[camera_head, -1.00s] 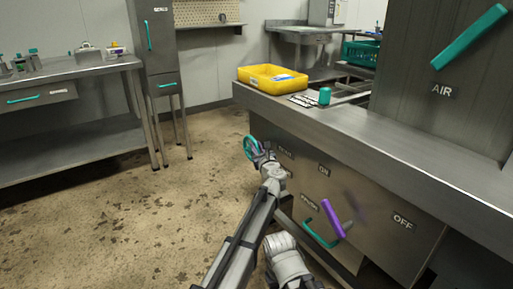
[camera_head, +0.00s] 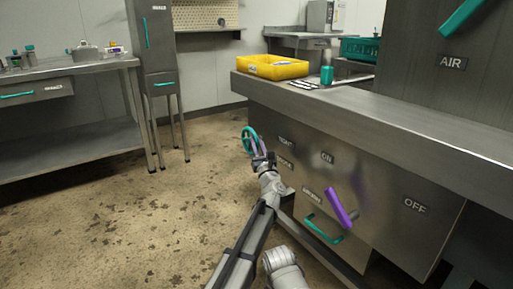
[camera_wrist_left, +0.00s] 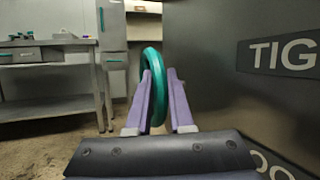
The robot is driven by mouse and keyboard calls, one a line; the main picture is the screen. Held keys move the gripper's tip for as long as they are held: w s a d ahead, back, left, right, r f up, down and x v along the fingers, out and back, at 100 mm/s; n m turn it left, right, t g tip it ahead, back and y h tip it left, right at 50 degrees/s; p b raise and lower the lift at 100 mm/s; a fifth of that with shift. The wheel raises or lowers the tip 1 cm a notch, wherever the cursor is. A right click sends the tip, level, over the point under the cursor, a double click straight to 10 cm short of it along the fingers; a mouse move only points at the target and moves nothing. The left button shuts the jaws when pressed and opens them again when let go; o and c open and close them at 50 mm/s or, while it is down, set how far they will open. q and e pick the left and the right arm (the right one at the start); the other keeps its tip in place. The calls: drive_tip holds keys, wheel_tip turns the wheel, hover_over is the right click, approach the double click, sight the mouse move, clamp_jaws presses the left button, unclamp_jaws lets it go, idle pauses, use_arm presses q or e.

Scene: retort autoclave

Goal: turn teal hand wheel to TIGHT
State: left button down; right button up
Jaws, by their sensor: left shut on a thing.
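The teal hand wheel (camera_head: 246,138) stands out from the left end of the steel cabinet front, near its TIGHT label (camera_head: 286,142). It shows edge-on as an upright ring in the left wrist view (camera_wrist_left: 153,56). My left gripper (camera_head: 257,146) is at the wheel, its purple fingers on either side of the rim and shut on it. The fingers also show in the left wrist view (camera_wrist_left: 160,76). A second label (camera_head: 286,161) sits below TIGHT, partly blocked in the wrist view. My right gripper is not in view.
A purple lever (camera_head: 338,207) between ON and OFF labels and a teal handle (camera_head: 322,231) stick out of the cabinet front, right of my left arm. The counter (camera_head: 390,118) overhangs above and holds a yellow tray (camera_head: 272,67). Floor at left is clear.

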use_arm(q)
drive_tip(key=c, duration=0.8)
unclamp_jaws()
drive_tip(key=shift+s, duration=0.1)
